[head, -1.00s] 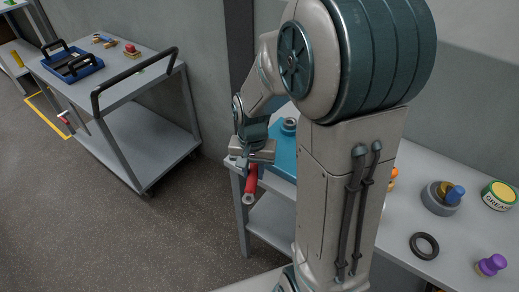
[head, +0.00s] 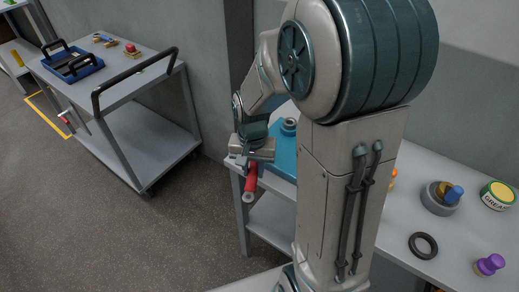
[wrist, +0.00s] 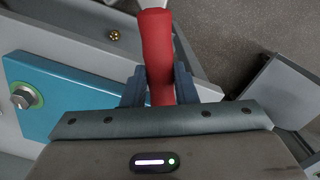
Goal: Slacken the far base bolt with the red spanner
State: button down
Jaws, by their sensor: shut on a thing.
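The red spanner (head: 250,181) hangs from my gripper (head: 250,162) beside the table's left end in the head view. In the wrist view my gripper (wrist: 159,88) is shut on the red handle (wrist: 157,50) of the spanner, and its metal end runs out of the top edge. A teal base plate (wrist: 75,97) lies to the left, with a grey bolt (wrist: 24,97) on a green ring. The head view shows part of the teal plate (head: 284,160) and a round grey piece (head: 288,126) on it. My arm hides the rest, and I cannot tell which bolt is the far one.
A trolley (head: 125,85) stands at the left, with open floor between.

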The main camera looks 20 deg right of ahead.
jog(key=shift+r, duration=0.3)
